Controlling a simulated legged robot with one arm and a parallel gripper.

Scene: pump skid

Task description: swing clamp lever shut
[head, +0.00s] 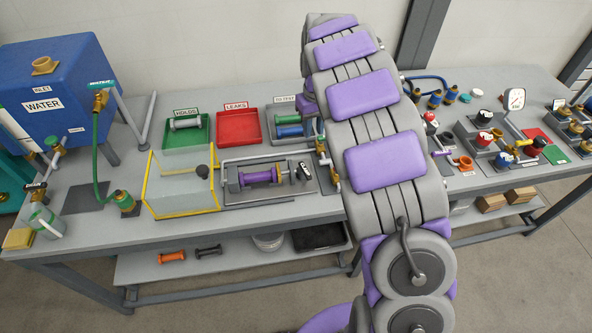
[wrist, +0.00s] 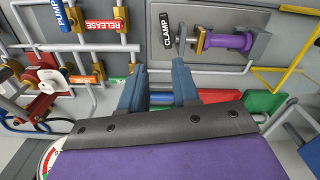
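The clamp lever, a black piece labelled CLAMP (wrist: 165,30), stands just beyond my fingertips in the wrist view. In the head view the clamp lever (head: 304,171) is at the right end of the clamp fixture (head: 232,199). A purple cylinder (head: 260,177) lies in the fixture; this purple cylinder (wrist: 228,41) also shows in the wrist view. My gripper (wrist: 161,82) has its two blue-grey fingers spread, with nothing seen between them. They look apart from the lever, though depth is hard to judge. In the head view my arm hides the gripper.
A clear box with yellow edges (head: 158,207) stands left of the fixture. Green, red (head: 238,127) and grey trays are behind it. Valves and pipes labelled RELEASE (wrist: 104,26) and PUMP lie left in the wrist view. A blue water tank (head: 75,85) stands far left.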

